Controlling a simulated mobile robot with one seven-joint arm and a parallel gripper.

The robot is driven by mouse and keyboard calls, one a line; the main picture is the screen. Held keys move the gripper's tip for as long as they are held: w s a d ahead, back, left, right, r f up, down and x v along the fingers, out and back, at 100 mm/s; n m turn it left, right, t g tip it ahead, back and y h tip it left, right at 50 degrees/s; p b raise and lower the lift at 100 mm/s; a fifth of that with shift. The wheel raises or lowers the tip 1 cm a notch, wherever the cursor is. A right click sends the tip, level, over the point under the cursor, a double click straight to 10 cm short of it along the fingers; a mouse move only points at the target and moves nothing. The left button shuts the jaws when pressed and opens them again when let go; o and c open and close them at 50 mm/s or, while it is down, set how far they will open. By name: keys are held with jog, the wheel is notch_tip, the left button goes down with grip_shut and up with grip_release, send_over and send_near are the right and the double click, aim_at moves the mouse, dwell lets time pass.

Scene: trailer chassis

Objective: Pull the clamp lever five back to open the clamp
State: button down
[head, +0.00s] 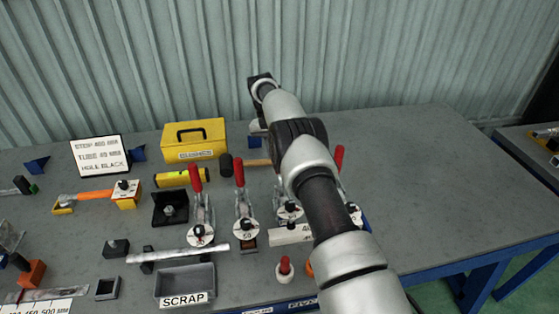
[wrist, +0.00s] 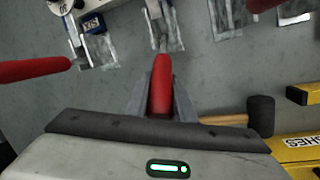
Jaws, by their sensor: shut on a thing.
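A red clamp lever (wrist: 162,84) stands between the fingers of my gripper (wrist: 160,90) in the wrist view. The fingers are shut on its red handle. Its metal linkage runs away from me to the upper edge. A label that seems to read SIX, upside down, (wrist: 92,24) is at the neighbouring clamp on the left, beside another red lever (wrist: 35,70). No number shows on the held lever. In the head view my arm hides the gripper and held lever; a red lever (head: 338,158) shows just right of the arm.
Two more red-handled clamps (head: 195,180) (head: 239,174) stand left of my arm. A mallet (head: 226,165) and yellow toolbox (head: 195,145) lie behind them; both show close to the gripper in the wrist view. A SCRAP bin (head: 186,278) is in front. The bench's right side is clear.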

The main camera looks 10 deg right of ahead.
dwell(0.4)
jog(key=c, duration=1.5)
grip_release()
jog(key=shift+r, duration=0.1)
notch_tip(320, 180, up, 10)
jog(key=shift+p, duration=0.9)
